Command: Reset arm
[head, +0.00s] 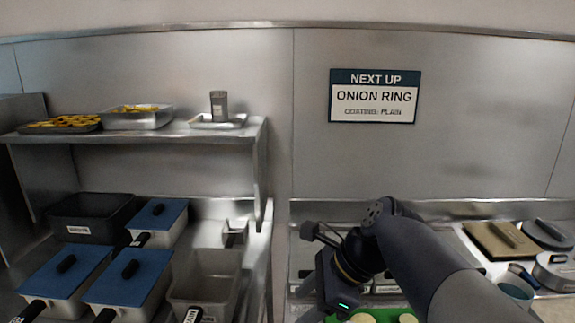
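My arm comes in from the lower right, bends at the top and drops down at the middle right. My gripper (335,292) hangs at its end, with a small green light showing. Its fingertips are not visible, so I cannot see whether it is open, shut or holding anything. Below it at the bottom edge is a green surface (338,319) with pale round pieces (408,318) on it, mostly cut off by the frame.
Blue-lidded pans (128,284), a dark bin (88,222) and an open grey pan (208,272) stand at left. A shelf (150,132) above holds food trays. A tan-lidded container (502,240) and a blue-grey cup (514,288) are at right. A wall sign (375,96) reads onion ring, plain.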

